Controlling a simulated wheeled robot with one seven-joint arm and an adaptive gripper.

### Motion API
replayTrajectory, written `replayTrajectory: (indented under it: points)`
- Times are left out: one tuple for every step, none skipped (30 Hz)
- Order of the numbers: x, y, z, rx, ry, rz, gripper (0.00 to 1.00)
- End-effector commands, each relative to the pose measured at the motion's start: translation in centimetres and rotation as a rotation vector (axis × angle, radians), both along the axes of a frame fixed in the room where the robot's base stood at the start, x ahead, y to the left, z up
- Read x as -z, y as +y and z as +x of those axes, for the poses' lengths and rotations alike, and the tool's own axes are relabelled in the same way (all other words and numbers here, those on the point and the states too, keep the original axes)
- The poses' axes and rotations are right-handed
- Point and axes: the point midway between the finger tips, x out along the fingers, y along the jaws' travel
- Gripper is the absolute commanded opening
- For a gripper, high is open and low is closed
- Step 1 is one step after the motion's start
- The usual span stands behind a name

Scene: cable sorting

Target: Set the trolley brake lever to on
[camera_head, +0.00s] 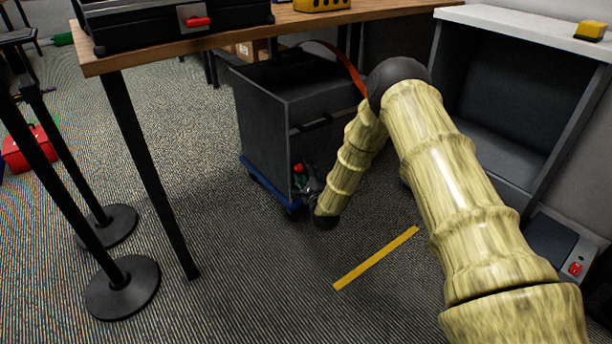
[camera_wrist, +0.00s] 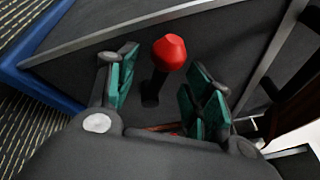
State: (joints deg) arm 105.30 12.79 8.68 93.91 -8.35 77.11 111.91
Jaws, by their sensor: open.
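The trolley is a dark grey box (camera_head: 262,125) on a blue base (camera_head: 262,183), standing under the wooden table. Its brake lever has a red knob (camera_wrist: 169,53) on a short dark stem and stands out from the box's side in the wrist view. The red knob also shows small in the head view (camera_head: 299,169). My gripper (camera_wrist: 158,88) is open, with green-padded fingers on either side of the lever. The knob sits between and slightly beyond the fingertips. I cannot tell whether the fingers touch it. In the head view my gripper (camera_head: 308,184) is low beside the trolley, partly hidden by my wrist.
The wooden table (camera_head: 205,45) stands above the trolley, with a black leg (camera_head: 150,170) at left. Black posts on round bases (camera_head: 122,288) stand at left. A grey cabinet (camera_head: 505,110) is at right. A yellow strip (camera_head: 376,259) marks clear carpet in front.

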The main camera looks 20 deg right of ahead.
Motion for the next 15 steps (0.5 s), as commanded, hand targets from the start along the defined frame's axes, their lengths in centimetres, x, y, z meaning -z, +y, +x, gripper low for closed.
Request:
replayTrajectory:
  points:
    - [-0.01,-0.01,0.06,0.000,0.000,0.000,0.51]
    - [-0.01,0.00,0.07,0.000,0.000,0.000,0.51]
    - [-0.04,0.00,0.07,0.000,0.000,0.000,0.51]
    - [-0.04,0.00,0.07,0.000,0.000,0.000,0.51]
    - [-0.04,0.00,0.06,0.000,0.000,0.000,0.51]
    - [-0.04,0.00,0.06,0.000,0.000,0.000,0.51]
    - [-0.04,0.00,0.05,0.000,0.000,0.000,0.51]
    - [-0.04,0.01,0.05,0.000,0.000,0.000,0.47]
    - [-0.04,0.00,0.05,0.000,0.000,0.000,0.40]
    - [-0.04,0.00,0.05,0.000,0.000,-0.001,0.35]
    - [-0.03,0.01,0.04,0.000,0.000,-0.001,0.29]
    - [-0.03,0.01,0.04,0.000,0.000,-0.001,0.22]
    - [-0.03,0.01,0.04,0.000,0.000,-0.001,0.17]
    - [-0.03,0.01,0.04,0.000,0.000,-0.001,0.11]
    - [-0.03,0.01,0.04,0.000,0.000,-0.001,0.04]
